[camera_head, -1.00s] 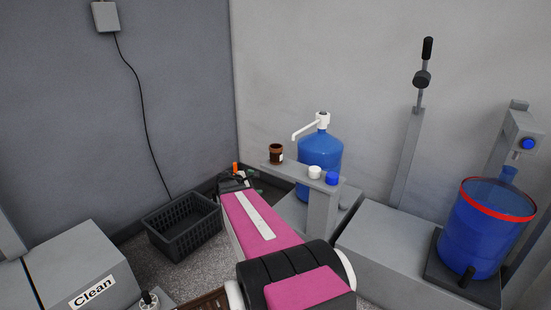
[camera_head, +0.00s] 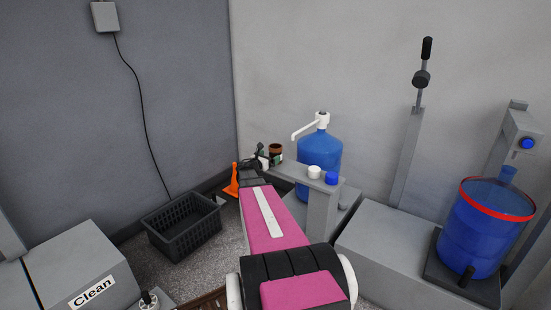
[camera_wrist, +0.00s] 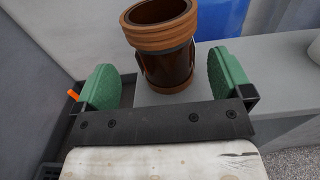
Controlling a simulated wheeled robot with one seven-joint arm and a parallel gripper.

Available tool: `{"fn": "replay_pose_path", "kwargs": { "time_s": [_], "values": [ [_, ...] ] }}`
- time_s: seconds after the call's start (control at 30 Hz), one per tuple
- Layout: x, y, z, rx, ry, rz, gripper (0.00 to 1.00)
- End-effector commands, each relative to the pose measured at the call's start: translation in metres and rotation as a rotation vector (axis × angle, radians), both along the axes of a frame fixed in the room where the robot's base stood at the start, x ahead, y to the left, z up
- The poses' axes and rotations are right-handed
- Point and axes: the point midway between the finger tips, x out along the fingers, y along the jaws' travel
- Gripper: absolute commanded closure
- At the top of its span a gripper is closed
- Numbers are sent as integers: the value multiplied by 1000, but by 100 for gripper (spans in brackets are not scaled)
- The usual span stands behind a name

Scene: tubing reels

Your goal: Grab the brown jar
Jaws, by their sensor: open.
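The brown jar (camera_head: 276,149) stands upright and open-topped at the left end of a narrow grey shelf (camera_head: 325,186). In the wrist view the jar (camera_wrist: 165,65) shows a thick ribbed rim and a glossy dark brown body. My gripper (camera_head: 263,156) is beside the jar at the shelf's left end. In the wrist view my gripper (camera_wrist: 162,88) is open, with one green finger pad to the left of the jar and one to the right. Gaps show between the pads and the jar, with the left gap wider. I cannot tell how far the jar reaches between the pads.
A white lid (camera_head: 314,172) and a blue lid (camera_head: 332,179) sit further right on the shelf. A blue water bottle with a white pump (camera_head: 319,155) stands behind. A black crate (camera_head: 184,229) and an orange cone (camera_head: 232,181) are on the floor to the left.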

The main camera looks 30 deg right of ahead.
Motion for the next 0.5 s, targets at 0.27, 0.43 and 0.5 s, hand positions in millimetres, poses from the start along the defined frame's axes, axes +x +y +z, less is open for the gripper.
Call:
{"fn": "replay_pose_path", "kwargs": {
  "time_s": [0.27,0.43,0.5],
  "values": [
    [8,-27,3,1,-2,-2,3],
    [16,-47,3,2,-1,-1,3],
    [16,-50,4,2,-1,0,3]
  ]
}}
